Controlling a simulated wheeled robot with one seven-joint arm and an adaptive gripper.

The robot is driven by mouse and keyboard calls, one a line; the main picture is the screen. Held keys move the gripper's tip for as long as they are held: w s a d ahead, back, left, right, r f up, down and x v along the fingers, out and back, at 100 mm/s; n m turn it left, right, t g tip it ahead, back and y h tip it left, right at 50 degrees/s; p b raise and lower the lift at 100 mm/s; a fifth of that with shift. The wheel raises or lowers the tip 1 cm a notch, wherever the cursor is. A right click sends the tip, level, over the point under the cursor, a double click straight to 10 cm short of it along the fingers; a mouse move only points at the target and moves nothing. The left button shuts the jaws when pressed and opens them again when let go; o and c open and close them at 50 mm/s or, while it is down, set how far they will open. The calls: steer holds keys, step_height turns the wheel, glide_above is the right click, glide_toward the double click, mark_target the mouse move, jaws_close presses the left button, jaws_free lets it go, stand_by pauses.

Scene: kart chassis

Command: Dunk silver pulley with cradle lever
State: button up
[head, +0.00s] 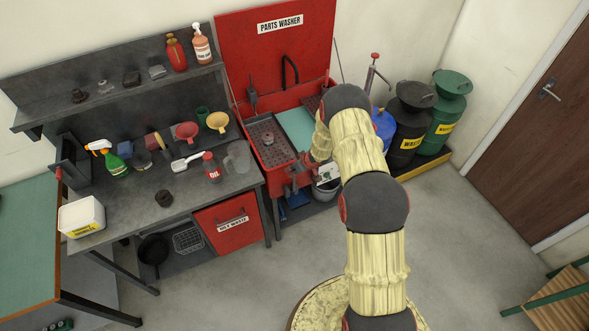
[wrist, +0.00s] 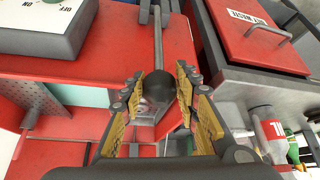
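The silver pulley (head: 267,138) appears as a small round grey piece in the dark perforated cradle (head: 262,155) on the left side of the red parts washer. The cradle looks raised, near the washer's rim. In the wrist view, a lever (wrist: 158,30) is a grey rod ending in a round black knob (wrist: 157,86). My gripper (wrist: 157,82) is open, its yellow-padded fingers on either side of the knob. Contact with the knob cannot be made out. In the head view my gripper (head: 300,176) is at the washer's front, partly hidden by my arm.
The parts washer's lid (head: 275,50) stands open. Left of it is a workbench (head: 130,205) with an oil bottle (head: 211,167), funnels and a spray bottle. A red oily waste bin (head: 232,222) is under the bench. Drums (head: 408,125) stand right of the washer.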

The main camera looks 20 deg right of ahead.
steer(key=o, duration=0.3)
steer(key=shift+o, duration=0.2)
steer(key=v, duration=1.2)
stand_by(0.3)
